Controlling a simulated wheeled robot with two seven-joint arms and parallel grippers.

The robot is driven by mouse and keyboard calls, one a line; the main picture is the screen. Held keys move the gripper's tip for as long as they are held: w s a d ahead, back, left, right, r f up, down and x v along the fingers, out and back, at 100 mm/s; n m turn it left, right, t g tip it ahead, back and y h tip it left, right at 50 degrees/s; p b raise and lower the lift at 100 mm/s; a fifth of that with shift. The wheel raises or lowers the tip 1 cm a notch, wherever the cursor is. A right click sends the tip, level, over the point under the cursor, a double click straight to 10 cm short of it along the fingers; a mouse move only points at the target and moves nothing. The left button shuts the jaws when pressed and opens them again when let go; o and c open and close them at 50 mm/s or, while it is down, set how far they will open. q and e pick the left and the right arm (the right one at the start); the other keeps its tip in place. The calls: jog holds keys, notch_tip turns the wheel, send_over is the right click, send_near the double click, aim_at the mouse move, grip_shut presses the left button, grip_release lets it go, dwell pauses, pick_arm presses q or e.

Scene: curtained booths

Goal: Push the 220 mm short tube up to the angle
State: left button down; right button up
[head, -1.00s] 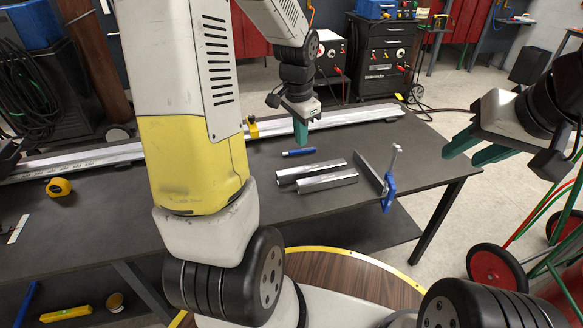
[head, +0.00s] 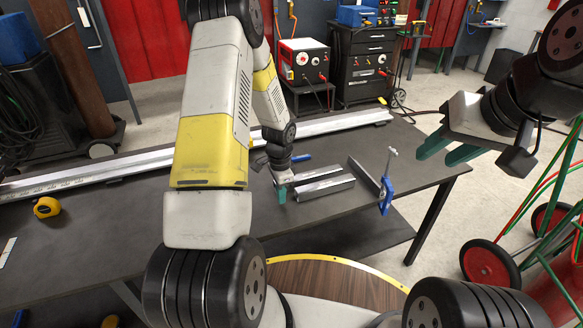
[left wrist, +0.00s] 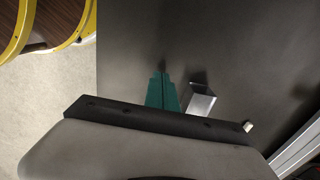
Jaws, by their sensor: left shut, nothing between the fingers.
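Two square steel tubes lie side by side on the dark table. The front one (head: 326,187), which looks like the shorter tube, ends short of the angle (head: 364,177); the back one (head: 318,173) looks longer. The angle stands across to the right, with a blue clamp (head: 386,193) at its near end. My left gripper (head: 281,194) is shut and empty, low at the tubes' left ends. In the left wrist view its green fingers (left wrist: 162,92) are together, beside and apart from a tube end (left wrist: 200,103). My right gripper (head: 440,155) is open and empty, off the table's right side.
A blue marker (head: 301,158) lies behind the tubes. A long pale rail (head: 110,169) runs along the table's back. A yellow tape measure (head: 46,207) lies at the left. The table in front of the tubes is clear.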

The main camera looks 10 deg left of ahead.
aim_at(308, 189)
pick_arm(q)
jog(key=w+d, duration=0.1)
jog(key=d+f, duration=0.1)
jog(key=shift+w+d, duration=0.35)
jog(key=shift+w, duration=0.05)
jog(key=shift+w+d, duration=0.25)
jog(key=shift+d, duration=0.1)
jog(key=w+d, duration=0.2)
jog(key=d, duration=0.1)
jog(key=w+d, duration=0.1)
jog(key=shift+d, duration=0.35)
jog(key=shift+w, duration=0.1)
